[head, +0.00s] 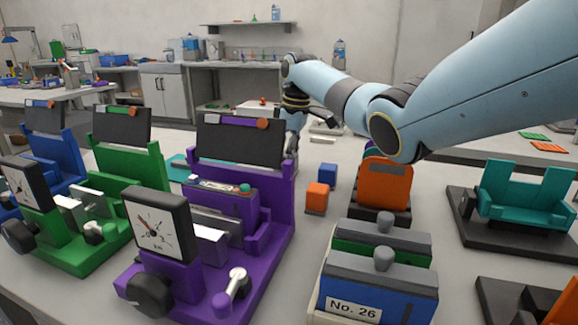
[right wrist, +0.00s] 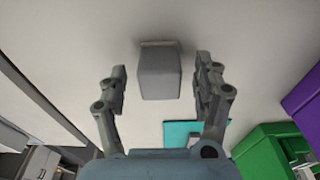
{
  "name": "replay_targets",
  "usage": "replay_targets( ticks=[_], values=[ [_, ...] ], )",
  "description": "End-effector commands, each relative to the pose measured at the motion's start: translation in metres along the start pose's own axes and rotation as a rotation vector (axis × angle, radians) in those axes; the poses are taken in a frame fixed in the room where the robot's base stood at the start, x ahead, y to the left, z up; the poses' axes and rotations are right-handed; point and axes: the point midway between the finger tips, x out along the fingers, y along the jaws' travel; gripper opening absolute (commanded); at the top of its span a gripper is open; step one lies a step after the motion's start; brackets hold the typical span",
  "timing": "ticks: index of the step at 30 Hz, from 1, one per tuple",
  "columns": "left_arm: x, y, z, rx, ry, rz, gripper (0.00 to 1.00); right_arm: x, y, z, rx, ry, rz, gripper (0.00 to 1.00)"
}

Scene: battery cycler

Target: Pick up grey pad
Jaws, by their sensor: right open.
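A grey block, which looks like the grey pad (right wrist: 160,75), shows in the right wrist view, upright in the picture between the two fingers of my right gripper (right wrist: 162,80). Gaps show between it and both fingers, and neither finger visibly touches it. I cannot make out the grey pad clearly in the head view. My left gripper is not in view.
A teal mat (right wrist: 195,133) lies close to the right gripper, with a green machine (right wrist: 262,150) at right. Blue (head: 327,174) and orange (head: 317,198) blocks stand on the table right of the purple machine. An orange holder (head: 385,183) stands under my right arm.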

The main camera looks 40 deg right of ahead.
Motion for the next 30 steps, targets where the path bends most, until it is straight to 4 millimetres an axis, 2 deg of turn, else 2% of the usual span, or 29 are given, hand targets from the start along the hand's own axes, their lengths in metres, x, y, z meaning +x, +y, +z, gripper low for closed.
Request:
replay_targets(
  ticks=[6, 20, 30],
  values=[
    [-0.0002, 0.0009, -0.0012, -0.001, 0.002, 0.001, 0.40, -0.0001, 0.0003, -0.0001, 0.000, 0.000, 0.001, 0.66],
    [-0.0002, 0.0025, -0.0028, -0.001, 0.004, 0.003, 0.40, -0.0004, 0.0003, 0.0000, 0.000, 0.000, 0.001, 0.07],
    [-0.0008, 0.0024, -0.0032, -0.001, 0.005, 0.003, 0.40, -0.0056, 0.0006, -0.0008, 0.000, 0.001, 0.001, 0.07]
  ],
)
